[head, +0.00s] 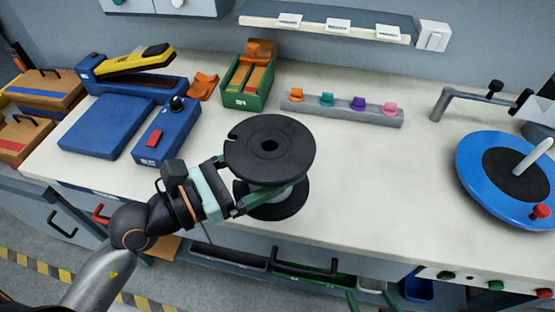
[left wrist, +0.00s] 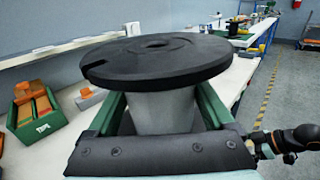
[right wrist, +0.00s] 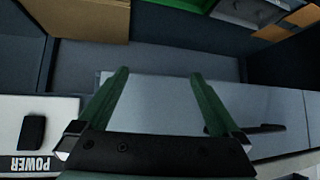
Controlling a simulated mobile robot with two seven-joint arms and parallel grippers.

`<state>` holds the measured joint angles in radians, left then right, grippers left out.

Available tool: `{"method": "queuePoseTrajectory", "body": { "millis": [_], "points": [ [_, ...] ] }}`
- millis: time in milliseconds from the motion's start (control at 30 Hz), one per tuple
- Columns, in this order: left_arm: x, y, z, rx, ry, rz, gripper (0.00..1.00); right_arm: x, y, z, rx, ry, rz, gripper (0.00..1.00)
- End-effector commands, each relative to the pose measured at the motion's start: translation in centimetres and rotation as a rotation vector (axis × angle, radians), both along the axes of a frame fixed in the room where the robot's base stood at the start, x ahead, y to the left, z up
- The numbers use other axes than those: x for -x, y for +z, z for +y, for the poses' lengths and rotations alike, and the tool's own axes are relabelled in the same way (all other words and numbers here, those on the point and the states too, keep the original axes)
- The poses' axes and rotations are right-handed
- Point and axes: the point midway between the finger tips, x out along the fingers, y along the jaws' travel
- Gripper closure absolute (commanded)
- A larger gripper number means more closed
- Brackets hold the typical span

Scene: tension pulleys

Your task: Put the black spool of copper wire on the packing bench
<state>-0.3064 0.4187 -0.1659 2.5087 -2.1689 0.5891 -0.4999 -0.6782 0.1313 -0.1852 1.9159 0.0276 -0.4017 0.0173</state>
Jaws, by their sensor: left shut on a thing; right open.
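A black spool (head: 270,142) with two wide flanges is upright at the front of the white-topped bench (head: 345,165). Its top flange also shows large in the left wrist view (left wrist: 155,60). The core between the flanges looks pale grey there; I see no copper colour on it. My left gripper (head: 265,192) is shut around this core, between the flanges. Whether the lower flange touches the bench top, I cannot tell. My right gripper (right wrist: 157,78) is open and empty in the right wrist view, and out of the head view.
Left on the bench are a blue device with a yellow lever (head: 135,62), a blue box (head: 165,130) and a green bin (head: 248,82). A grey rack with coloured pegs (head: 342,108) stands at the back. A blue disc (head: 490,175) is at right. The middle bench top is clear.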

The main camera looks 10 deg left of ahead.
Motion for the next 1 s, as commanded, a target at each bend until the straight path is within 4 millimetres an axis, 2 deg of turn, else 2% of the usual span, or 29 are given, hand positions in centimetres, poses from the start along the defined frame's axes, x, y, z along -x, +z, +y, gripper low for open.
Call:
{"method": "queuePoseTrajectory", "body": {
  "millis": [33,133,200,400,500,700,867,1000],
  "points": [
    [-0.5,-0.6,0.3,0.004,0.004,-0.013,1.0,0.0,-1.6,0.1,-0.001,0.002,0.003,0.0],
    [-1.7,-1.1,0.8,0.002,0.005,-0.011,1.0,0.1,-3.0,0.3,-0.003,0.007,0.014,0.0],
    [-3.2,-1.8,1.5,0.0,0.007,-0.009,1.0,0.0,-3.4,0.7,-0.007,0.013,0.016,0.0],
    [-7.4,-3.6,3.4,0.002,0.008,-0.006,1.0,-1.1,-2.8,2.0,-0.026,0.034,-0.008,0.0],
    [-8.8,-5.7,4.0,0.004,0.007,-0.003,1.0,-1.4,-3.6,2.2,-0.028,0.04,-0.006,0.0],
    [-10.7,-7.9,4.8,0.006,0.006,-0.004,1.0,-1.4,-4.4,3.3,-0.037,0.063,0.006,0.0],
    [-11.3,-8.5,5.0,0.005,0.006,-0.005,1.0,-1.9,-4.1,3.4,-0.039,0.067,-0.008,0.0],
    [-11.9,-10.4,5.3,0.007,0.006,-0.001,1.0,-2.1,-4.8,3.5,-0.038,0.071,-0.007,0.0]
  ]
}}
